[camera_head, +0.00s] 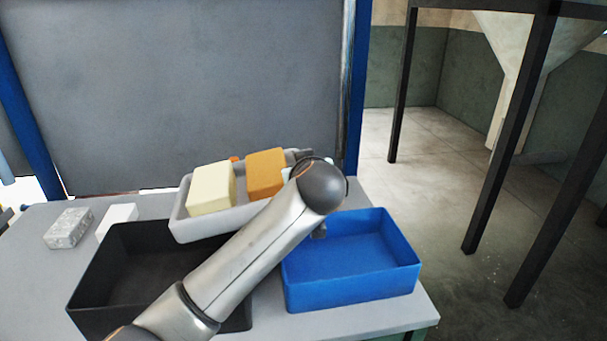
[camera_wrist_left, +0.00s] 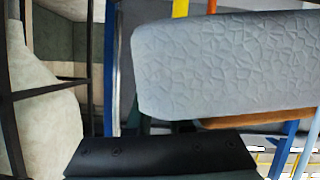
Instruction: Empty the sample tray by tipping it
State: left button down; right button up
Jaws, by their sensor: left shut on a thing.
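The sample tray (camera_head: 212,226) is light grey and sits behind the two bins in the head view, its front left part overlapping the black bin's back edge. It holds a cream block (camera_head: 211,190) and an orange block (camera_head: 265,173); my arm hides its right end. My left gripper (camera_head: 301,156) is shut on the tray at that end, mostly hidden behind my round wrist. My right gripper is not in view.
A black bin (camera_head: 110,230) stands front left and an empty blue bin (camera_head: 352,285) front right. A speckled grey block (camera_head: 69,228) and a white block (camera_head: 117,218) lie on the table's left. A large grey panel (camera_head: 180,90) stands behind.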

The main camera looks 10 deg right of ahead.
pick_arm(q)
jog(key=shift+a+r+n+h+p, duration=0.2)
jog(key=shift+r+n+h+p, duration=0.15)
jog(key=shift+r, duration=1.25)
jog(key=shift+n+h, duration=0.55)
jog(key=shift+n, duration=0.3)
jog(key=shift+a+r, duration=0.3)
jog(key=shift+r, duration=0.4)
jog(key=shift+a+r, duration=0.35)
jog(key=shift+r, duration=0.4)
jog(key=shift+a+r, duration=0.3)
jog(key=shift+r, duration=0.4)
jog(key=shift+n+h, duration=0.5)
jog(key=shift+n, duration=0.3)
jog(key=shift+a+r, duration=0.7)
jog(key=shift+r, duration=0.25)
jog(key=shift+a+r, duration=0.65)
jog(key=shift+r, duration=0.25)
jog(key=a+r+n+t+h+b, duration=0.1)
jog(key=a+n, duration=0.4)
jog(key=a, duration=0.7)
jog(key=a+r+n+t+h+b, duration=0.2)
jog(key=a+r+n+t+b, duration=0.1)
jog(key=a, duration=1)
jog(key=r+n+b, duration=0.1)
jog(key=n+b, duration=0.1)
jog(key=shift+w+a+n+b, duration=0.15)
jog(key=shift+n+b, duration=0.2)
jog(key=shift+n, duration=0.05)
